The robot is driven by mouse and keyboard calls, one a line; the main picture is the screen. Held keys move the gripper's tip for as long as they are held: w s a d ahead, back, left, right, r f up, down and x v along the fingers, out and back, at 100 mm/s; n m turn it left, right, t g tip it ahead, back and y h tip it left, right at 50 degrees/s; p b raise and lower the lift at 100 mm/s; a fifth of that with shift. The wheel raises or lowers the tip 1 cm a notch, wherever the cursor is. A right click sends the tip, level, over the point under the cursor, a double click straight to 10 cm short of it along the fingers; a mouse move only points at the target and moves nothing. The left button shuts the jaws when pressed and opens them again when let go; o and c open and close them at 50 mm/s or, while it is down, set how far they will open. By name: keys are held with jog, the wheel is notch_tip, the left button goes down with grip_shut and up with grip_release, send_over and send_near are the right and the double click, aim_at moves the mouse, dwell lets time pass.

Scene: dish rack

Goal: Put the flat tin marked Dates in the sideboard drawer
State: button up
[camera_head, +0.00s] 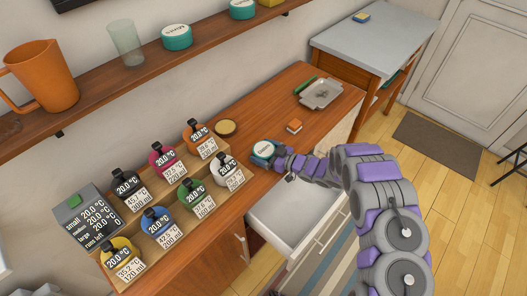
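The sideboard drawer (292,214) is pulled open below and to the right of the tin. The visible part of its inside is pale and empty. My arm covers its right side.

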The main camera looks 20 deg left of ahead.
jog(key=shift+o, duration=0.4)
jog(key=p+v, duration=0.3)
jog(key=v, duration=1.4)
jog(key=shift+s+d, duration=0.2)
jog(key=shift+d, duration=0.05)
